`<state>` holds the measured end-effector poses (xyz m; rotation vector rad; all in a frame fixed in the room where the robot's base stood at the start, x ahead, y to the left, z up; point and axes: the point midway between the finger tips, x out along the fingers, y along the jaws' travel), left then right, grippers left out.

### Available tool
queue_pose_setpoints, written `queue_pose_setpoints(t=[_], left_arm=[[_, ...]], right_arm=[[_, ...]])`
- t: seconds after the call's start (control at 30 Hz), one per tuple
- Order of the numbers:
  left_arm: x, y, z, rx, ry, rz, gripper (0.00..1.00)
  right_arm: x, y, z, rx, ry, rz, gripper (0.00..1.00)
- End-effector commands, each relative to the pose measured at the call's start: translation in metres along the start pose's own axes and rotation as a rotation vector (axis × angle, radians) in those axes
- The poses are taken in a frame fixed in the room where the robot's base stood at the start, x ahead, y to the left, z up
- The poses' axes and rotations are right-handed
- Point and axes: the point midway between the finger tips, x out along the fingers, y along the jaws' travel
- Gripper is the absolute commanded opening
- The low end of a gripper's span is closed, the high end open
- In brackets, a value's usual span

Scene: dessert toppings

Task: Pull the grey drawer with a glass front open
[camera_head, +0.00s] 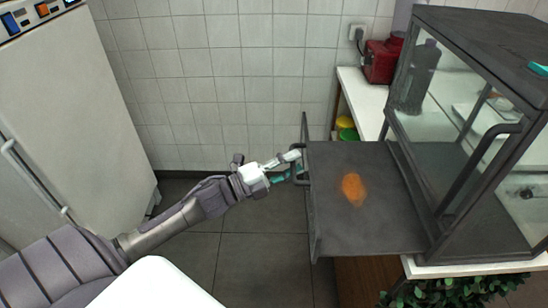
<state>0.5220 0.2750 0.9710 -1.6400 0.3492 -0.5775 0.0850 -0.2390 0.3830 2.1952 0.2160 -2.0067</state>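The grey drawer (335,218) stands pulled out to the left from the dark glass-sided cabinet (404,165). Its flat grey inside is in plain sight, with an orange patch (353,188) on it. Its front panel (312,215) is seen nearly edge-on, so the glass in it is hard to make out. My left gripper (293,165) is at the dark handle (303,150) on the drawer's front. Its fingertips lie against or around the handle, with a gap between the fingers; I cannot tell how firmly they close. My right gripper is not in view.
A white cabinet (65,110) stands at the left. The white counter (362,104) carries a red appliance (382,62). Yellow and green round things (346,128) show behind the drawer. A leafy plant (450,291) is below the glass cabinet. Floor (250,262) left of the drawer is clear.

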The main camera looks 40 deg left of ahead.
Motion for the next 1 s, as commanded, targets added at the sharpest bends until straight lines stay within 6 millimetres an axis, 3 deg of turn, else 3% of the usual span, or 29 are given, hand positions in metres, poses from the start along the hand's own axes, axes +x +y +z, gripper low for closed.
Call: queue_pose_setpoints(t=[0.5,0.7,1.0], left_arm=[[-0.095,0.001,0.0,-0.002,-0.002,0.003,0.39],[-0.112,0.001,0.0,0.0,0.0,0.002,0.39],[-0.113,0.0,0.0,0.0,0.0,0.001,0.39]], right_arm=[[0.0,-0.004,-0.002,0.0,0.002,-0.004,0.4],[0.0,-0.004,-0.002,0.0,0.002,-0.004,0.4],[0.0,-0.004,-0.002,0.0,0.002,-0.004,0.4]])
